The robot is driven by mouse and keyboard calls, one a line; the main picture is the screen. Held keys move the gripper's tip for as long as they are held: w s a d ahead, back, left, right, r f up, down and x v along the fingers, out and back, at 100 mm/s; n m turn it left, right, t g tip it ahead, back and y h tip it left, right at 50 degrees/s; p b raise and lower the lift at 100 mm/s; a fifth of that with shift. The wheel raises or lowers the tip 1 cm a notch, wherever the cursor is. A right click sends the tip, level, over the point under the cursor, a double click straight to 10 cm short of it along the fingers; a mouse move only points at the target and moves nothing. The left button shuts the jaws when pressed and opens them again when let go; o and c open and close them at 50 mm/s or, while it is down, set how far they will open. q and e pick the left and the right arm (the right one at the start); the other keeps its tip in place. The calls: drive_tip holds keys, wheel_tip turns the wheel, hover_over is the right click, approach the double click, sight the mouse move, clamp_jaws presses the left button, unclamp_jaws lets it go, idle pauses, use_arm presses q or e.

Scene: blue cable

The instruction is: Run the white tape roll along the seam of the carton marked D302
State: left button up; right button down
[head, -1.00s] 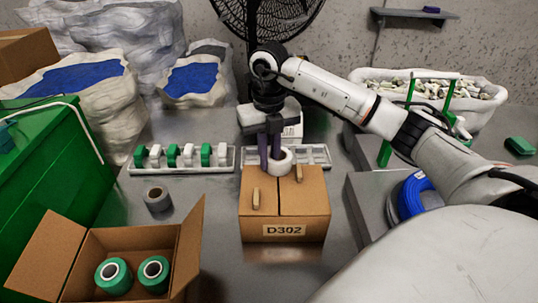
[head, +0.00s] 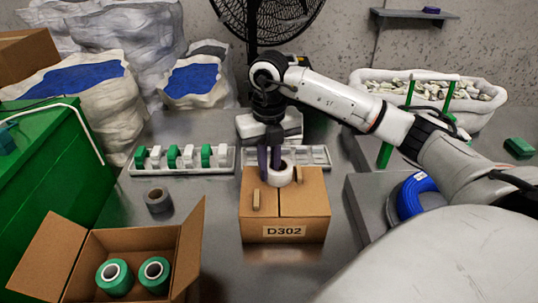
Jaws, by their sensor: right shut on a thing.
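The carton marked D302 (head: 305,205) stands closed on the grey table, with its label facing me and a seam running front to back across its top. The white tape roll (head: 281,177) is at the back part of the carton's top, by the far end of the seam. My right gripper (head: 270,163) reaches down from above and is shut on the roll. Whether the roll touches the cardboard is hard to tell. My left gripper is not in view.
An open carton (head: 186,250) with two green rolls stands at front left, and a grey roll (head: 158,201) lies behind it. A rack (head: 200,168) of green and white pieces is behind. A blue cable coil (head: 413,195) lies at right.

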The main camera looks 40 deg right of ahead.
sight(269, 216)
drive_tip(key=shift+s+a+f, duration=0.15)
drive_tip(key=shift+s+a, duration=0.8)
drive_tip(key=shift+s, duration=0.05)
drive_tip(key=shift+s+a+p, duration=0.4)
drive_tip(key=shift+s+a, duration=0.45)
drive_tip(key=shift+s, duration=0.15)
drive_tip(key=shift+s+a, duration=0.1)
drive_tip(key=shift+s+a, duration=0.65)
drive_tip(key=shift+s, duration=0.05)
drive_tip(key=shift+s+a+p, duration=0.3)
drive_tip(key=shift+s+a, duration=0.75)
drive_tip(key=shift+s, duration=0.1)
wheel_tip(269, 216, up, 7)
drive_tip(key=p, duration=0.5)
